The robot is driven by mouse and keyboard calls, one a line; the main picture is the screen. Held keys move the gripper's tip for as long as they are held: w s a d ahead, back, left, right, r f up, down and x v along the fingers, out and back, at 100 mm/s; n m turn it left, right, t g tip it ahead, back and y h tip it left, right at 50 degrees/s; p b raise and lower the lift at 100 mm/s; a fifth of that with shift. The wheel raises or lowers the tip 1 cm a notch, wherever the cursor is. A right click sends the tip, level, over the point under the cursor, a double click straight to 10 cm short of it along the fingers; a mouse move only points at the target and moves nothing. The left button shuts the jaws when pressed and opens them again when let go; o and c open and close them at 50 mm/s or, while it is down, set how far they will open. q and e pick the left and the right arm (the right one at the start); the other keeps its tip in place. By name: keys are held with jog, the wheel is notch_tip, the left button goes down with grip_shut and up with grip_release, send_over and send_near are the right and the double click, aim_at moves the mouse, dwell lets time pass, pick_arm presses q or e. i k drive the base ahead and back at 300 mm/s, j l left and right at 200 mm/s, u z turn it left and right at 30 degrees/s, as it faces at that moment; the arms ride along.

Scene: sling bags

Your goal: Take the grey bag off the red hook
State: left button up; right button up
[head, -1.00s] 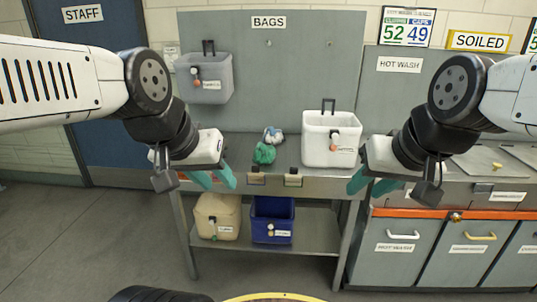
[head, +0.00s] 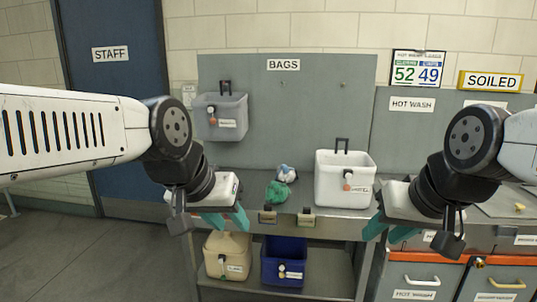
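The grey bag (head: 222,118) hangs upright on the grey back board at the upper left, with its dark handle at the top and a label on its front. The hook it hangs from is hidden or too small to make out, and I cannot tell its colour. My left gripper (head: 227,220) is open and empty, below the grey bag and in front of the table edge. My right gripper (head: 388,230) is open and empty, to the lower right of the white bag, well away from the grey bag.
A white bag (head: 338,184) stands on the table (head: 330,222). A green cloth (head: 278,192) and a blue-white one (head: 286,173) lie left of it. A beige bag (head: 227,262) and a blue bag (head: 278,268) stand on the lower shelf. Cabinets (head: 415,278) are at right.

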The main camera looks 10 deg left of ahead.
aim_at(230, 112)
jog(key=i+j, duration=0.3)
jog(key=j, duration=0.2)
jog(key=i+j, duration=0.25)
jog(key=j, duration=0.2)
jog(key=i+j, duration=0.3)
jog(key=j, duration=0.2)
jog(key=i+j, duration=0.25)
jog(key=j, duration=0.25)
jog(key=i+j, duration=0.3)
jog(key=j, duration=0.15)
jog(key=i+j+u, duration=0.1)
jog(key=i+j, duration=0.15)
jog(key=j, duration=0.25)
jog(key=i+j, duration=0.3)
jog(key=j, duration=0.15)
